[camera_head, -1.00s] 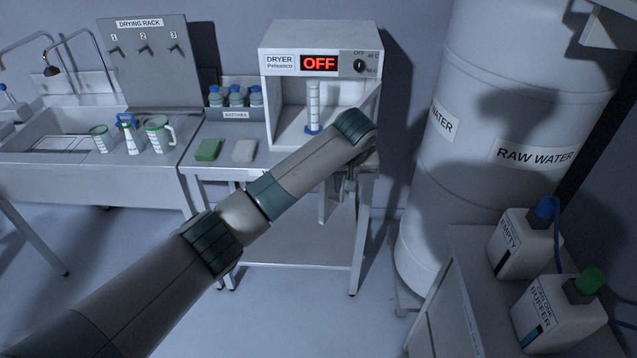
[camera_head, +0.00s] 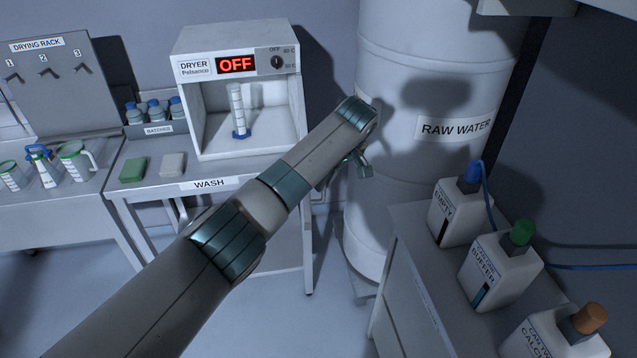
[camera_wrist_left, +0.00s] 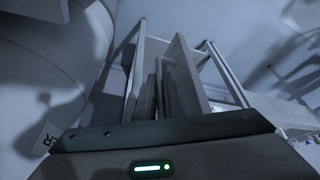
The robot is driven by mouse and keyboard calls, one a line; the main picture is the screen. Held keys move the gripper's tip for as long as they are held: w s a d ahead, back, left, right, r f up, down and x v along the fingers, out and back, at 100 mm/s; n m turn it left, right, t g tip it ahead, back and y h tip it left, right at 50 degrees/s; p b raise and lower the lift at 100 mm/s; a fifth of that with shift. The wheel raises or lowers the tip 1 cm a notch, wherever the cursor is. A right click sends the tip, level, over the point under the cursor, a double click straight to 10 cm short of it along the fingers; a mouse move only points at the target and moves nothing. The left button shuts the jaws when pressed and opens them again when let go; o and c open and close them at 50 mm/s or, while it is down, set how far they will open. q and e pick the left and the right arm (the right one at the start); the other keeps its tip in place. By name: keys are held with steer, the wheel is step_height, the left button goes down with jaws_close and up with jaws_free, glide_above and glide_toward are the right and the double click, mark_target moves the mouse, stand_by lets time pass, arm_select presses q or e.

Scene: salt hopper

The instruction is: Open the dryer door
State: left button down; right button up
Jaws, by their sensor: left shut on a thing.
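The dryer (camera_head: 230,38) is a white box with a red OFF display, standing on the metal table. Its front is open to view, and a measuring cylinder with a blue base (camera_head: 238,110) stands inside. My left arm crosses the head view, and its gripper (camera_head: 362,166) is right of the dryer, partly hidden behind my wrist. My right gripper is not in view.
The large raw water tank (camera_head: 430,60) stands close behind and right of my left gripper. A bench at right carries several capped bottles (camera_head: 500,270). A green sponge (camera_head: 133,169) and a pale one lie before the dryer. Jugs stand at far left.

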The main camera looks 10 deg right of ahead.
arm_select(q)
steer(key=shift+w+r, duration=0.1)
steer(key=shift+r, duration=0.05)
steer(key=c, duration=2.1)
jaws_free()
steer(key=shift+d+r, duration=0.1)
steer(key=shift+r, duration=0.2)
steer(key=shift+b+v, duration=3.05)
steer(key=shift+v, duration=5.25)
steer(key=shift+f, duration=0.1)
